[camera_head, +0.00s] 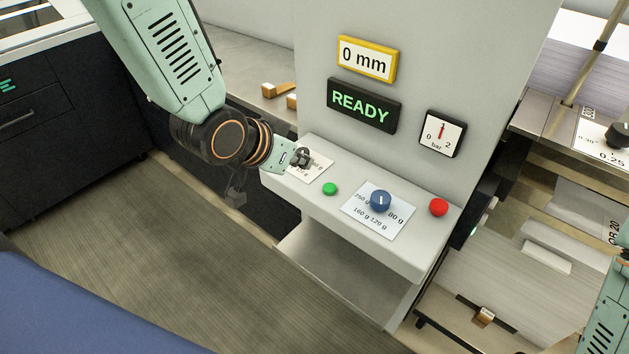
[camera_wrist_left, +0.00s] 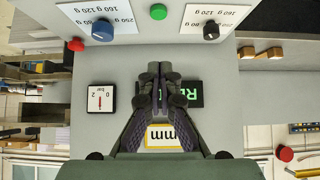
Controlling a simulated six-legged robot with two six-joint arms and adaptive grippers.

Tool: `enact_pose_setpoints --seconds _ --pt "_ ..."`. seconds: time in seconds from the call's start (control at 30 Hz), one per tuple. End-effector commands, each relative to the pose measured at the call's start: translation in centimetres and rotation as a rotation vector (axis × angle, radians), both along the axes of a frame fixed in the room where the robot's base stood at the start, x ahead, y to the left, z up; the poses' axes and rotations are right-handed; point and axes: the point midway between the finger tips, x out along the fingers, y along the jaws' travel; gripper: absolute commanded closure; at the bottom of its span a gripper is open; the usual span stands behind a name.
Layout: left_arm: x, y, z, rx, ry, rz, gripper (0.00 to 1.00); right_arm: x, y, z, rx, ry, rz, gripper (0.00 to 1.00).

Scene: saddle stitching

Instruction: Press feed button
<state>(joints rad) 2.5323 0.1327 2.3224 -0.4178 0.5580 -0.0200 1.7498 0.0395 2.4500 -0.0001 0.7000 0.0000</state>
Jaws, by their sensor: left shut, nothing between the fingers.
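A round green button (camera_head: 330,188) sits on the pale sloping control shelf (camera_head: 358,243). It also shows at the top edge of the wrist view (camera_wrist_left: 158,12). No lettering shows on it. A red button (camera_head: 439,207) is at the shelf's right end. My left gripper (camera_head: 304,157) is shut and empty. It appears over the shelf's left end, to the left of the green button and apart from it. In the wrist view its fingertips (camera_wrist_left: 153,76) are together, in front of the READY display (camera_head: 363,104). My right gripper is not in view.
A blue knob (camera_head: 380,201) on a white label stands between the green and red buttons. A black knob (camera_wrist_left: 212,29) stands on another label. A "0 mm" display (camera_head: 367,58) and a pressure gauge (camera_head: 442,133) are on the upright panel.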

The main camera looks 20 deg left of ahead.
Motion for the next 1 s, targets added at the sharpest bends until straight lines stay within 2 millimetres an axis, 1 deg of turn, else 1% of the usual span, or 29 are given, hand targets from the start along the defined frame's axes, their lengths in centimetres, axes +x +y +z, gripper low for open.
enact_pose_setpoints --seconds 0.3,0.43,0.57,1.0 --pt "0.2 -0.2 -0.1 0.006 0.003 -0.006 1.0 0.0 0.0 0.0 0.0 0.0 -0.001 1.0" --pt "0.6 -0.3 -0.7 0.007 0.005 -0.005 1.0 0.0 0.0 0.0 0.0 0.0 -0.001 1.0" --pt "1.6 -0.6 -1.9 0.008 0.006 -0.007 1.0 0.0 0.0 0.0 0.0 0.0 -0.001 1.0" --pt "6.7 -2.3 -7.5 0.005 0.005 -0.004 1.0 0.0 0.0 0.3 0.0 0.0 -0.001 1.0"
